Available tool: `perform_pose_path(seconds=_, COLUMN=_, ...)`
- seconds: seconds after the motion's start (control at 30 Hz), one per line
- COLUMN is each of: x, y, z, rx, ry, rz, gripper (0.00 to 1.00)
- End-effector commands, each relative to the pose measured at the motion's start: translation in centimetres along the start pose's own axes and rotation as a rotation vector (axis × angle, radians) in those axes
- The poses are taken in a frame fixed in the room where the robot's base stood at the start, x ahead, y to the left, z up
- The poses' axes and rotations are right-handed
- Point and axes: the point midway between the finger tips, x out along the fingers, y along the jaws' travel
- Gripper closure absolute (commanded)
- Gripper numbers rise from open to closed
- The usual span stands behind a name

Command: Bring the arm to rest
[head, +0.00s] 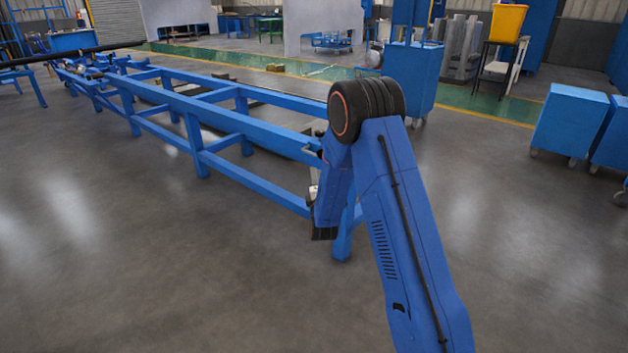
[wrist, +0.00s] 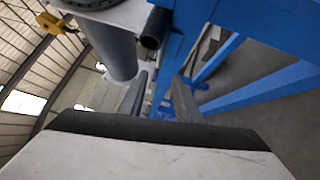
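My blue arm (head: 400,220) rises from the lower right of the head view to a black elbow joint and bends down beside the near end of a long blue frame. My gripper is mostly hidden behind the arm there. In the wrist view my gripper (wrist: 161,82) shows two grey fingers standing apart, with a gap between them. I see nothing held in the gap; blue beams show beyond it.
The long blue frame (head: 220,112) runs to the far left. The wrist view shows a grey cylinder (wrist: 115,45) with a flange and a dark pipe end close by. Blue cabinets (head: 568,122) stand at right. The left floor is clear.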

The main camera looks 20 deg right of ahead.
Motion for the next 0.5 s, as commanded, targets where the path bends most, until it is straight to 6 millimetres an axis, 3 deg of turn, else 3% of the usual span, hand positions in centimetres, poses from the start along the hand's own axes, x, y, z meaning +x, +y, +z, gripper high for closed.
perform_pose_path(seconds=0.5, x=0.09, y=0.51, z=0.17, rx=0.018, ry=0.004, rz=-0.011, gripper=0.69)
